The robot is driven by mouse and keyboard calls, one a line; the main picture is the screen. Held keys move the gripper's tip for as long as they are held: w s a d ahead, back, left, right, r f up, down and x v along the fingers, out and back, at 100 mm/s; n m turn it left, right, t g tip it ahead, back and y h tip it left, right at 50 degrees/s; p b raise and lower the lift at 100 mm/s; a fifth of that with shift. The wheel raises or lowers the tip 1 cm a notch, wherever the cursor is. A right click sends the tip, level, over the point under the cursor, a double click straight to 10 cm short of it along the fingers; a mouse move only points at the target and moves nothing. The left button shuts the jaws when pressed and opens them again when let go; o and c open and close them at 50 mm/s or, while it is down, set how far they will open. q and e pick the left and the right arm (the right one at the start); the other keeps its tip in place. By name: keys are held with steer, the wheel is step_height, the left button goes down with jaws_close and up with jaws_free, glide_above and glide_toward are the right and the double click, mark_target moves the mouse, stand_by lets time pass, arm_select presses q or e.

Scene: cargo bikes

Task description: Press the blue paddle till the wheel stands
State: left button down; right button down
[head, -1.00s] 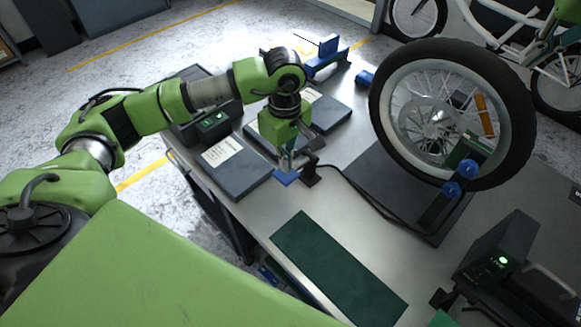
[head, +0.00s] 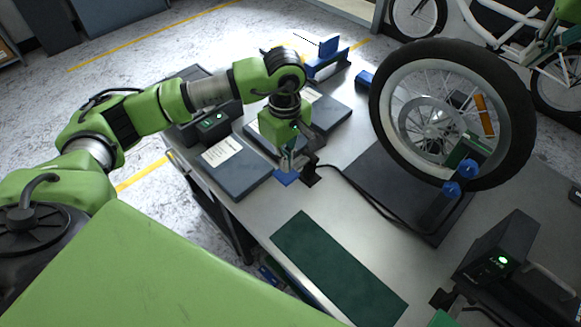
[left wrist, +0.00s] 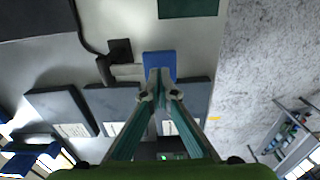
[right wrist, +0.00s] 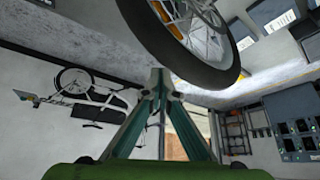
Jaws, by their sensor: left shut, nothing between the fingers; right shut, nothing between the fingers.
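The blue paddle (head: 287,178) sits low at the near edge of the workbench, beside a small black bracket (head: 311,174). My left gripper (head: 287,163) is shut and empty, pointing down with its tips at the paddle. In the left wrist view the tips (left wrist: 160,75) overlap the blue paddle (left wrist: 159,60); contact looks likely but is partly hidden. The spoked wheel (head: 382,88) with a black tyre is upright in its stand; an orange reflector (head: 485,115) is on its spokes. In the right wrist view my right gripper (right wrist: 160,76) is shut and empty, below the wheel's tyre (right wrist: 185,62).
Dark flat cases (head: 235,172) lie left of the paddle. A dark green mat (head: 335,265) lies on the near bench. A black box with a green light (head: 497,258) stands at the right. Blue knobs (head: 467,168) stick out below the wheel. A cable runs from the bracket.

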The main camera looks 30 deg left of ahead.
steer(key=shift+f, duration=0.15)
steer(key=shift+f, duration=1.05)
